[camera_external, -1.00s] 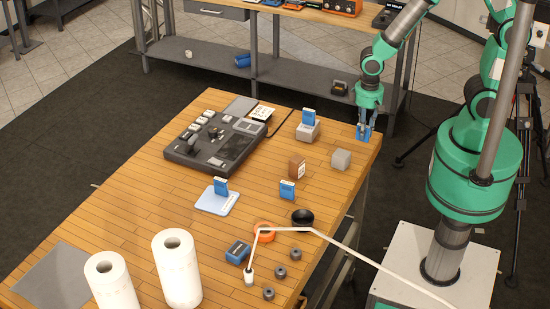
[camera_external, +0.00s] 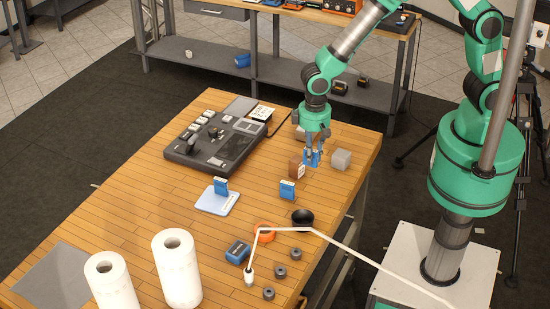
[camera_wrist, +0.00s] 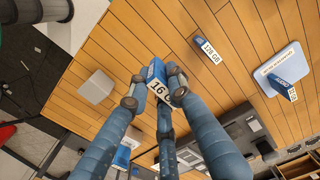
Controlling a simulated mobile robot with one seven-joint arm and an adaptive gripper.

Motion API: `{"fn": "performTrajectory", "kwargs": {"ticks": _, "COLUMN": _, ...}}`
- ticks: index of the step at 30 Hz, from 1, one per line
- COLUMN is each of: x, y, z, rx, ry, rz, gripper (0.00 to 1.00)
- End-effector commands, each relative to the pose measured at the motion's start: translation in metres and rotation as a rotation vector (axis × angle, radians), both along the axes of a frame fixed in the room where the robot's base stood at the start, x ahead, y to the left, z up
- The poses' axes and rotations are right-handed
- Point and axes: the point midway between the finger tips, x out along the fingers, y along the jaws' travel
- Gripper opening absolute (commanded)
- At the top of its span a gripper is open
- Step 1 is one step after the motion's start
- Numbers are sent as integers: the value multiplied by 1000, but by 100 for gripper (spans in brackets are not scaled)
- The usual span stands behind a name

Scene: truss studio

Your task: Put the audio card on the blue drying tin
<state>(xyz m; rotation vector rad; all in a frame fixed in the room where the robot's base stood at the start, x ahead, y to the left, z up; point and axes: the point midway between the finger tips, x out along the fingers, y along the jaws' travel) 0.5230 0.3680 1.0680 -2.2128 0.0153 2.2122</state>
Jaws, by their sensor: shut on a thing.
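My gripper (camera_external: 312,158) is above the right part of the wooden table. In the wrist view its fingers are shut on a blue card (camera_wrist: 158,93) with a white label reading "16 G", partly covered. A blue "128 GB" card (camera_external: 288,190) stands on the bare table between.
A dark mixing console (camera_external: 190,148) lies behind the tin. Paper rolls (camera_external: 177,270) stand at the front. A white lamp arm (camera_external: 330,238) crosses the right front.

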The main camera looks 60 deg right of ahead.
Motion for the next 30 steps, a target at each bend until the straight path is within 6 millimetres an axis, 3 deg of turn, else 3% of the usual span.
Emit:
{"fn": "performTrajectory", "kwargs": {"ticks": 9, "x": 2, "y": 95, "z": -2, "rx": 1, "ry": 0, "rz": 10, "gripper": 0}}
{"fn": "performTrajectory", "kwargs": {"ticks": 18, "x": -12, "y": 181, "z": -9, "rx": 1, "ry": 0, "rz": 15, "gripper": 0}}
{"fn": "performTrajectory", "kwargs": {"ticks": 24, "x": -24, "y": 224, "z": -14, "rx": 1, "ry": 1, "rz": 17, "gripper": 0}}
{"fn": "performTrajectory", "kwargs": {"ticks": 30, "x": -31, "y": 244, "z": -16, "rx": 2, "ry": 0, "rz": 16, "gripper": 0}}
